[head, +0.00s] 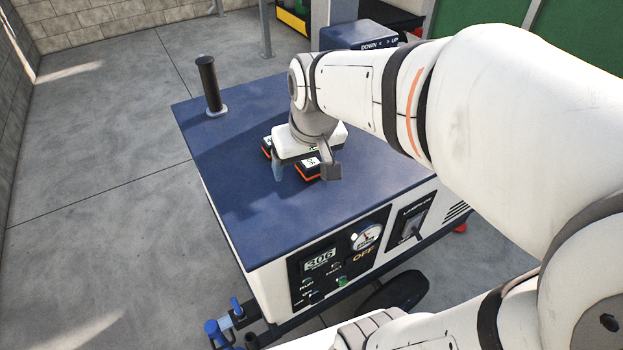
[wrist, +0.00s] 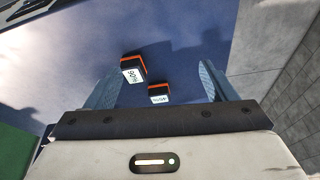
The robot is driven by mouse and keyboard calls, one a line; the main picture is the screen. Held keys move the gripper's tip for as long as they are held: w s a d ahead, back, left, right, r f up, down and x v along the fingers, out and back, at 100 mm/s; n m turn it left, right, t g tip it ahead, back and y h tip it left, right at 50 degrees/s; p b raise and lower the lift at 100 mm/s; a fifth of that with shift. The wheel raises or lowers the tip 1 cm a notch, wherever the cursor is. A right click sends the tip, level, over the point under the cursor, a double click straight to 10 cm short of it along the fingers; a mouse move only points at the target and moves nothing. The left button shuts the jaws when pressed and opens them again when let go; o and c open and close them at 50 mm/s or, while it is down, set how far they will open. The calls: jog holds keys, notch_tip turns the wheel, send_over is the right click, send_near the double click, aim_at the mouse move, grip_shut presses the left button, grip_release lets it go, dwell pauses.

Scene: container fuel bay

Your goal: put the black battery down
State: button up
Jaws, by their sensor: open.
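Two black batteries with orange edges and white labels rest on the blue top of the cabinet. One battery (head: 308,168) shows under my gripper in the head view; the other (head: 266,147) is mostly hidden behind the gripper. In the wrist view, the larger-looking battery (wrist: 133,68) lies toward the left finger and the smaller-looking one (wrist: 158,93) is partly cut off by the gripper body. My gripper (head: 303,176) is open, pointing down over them, its fingers (wrist: 158,75) spread wide in the wrist view. It holds nothing. I cannot tell which battery the task means.
The cabinet's blue top (head: 240,210) is clear at the front and left. A black upright post (head: 210,85) stands at its far left corner. A blue box marked DOWN and UP (head: 358,35) is behind my arm. The front panel (head: 330,265) carries gauges and switches.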

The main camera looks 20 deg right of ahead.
jog(key=s+f, duration=0.1)
jog(key=s, duration=0.7)
jog(key=shift+s+d+f+m, duration=0.2)
jog(key=shift+s+f+m, duration=0.1)
jog(key=shift+s+m, duration=0.1)
jog(key=shift+w, duration=0.1)
dwell(0.5)
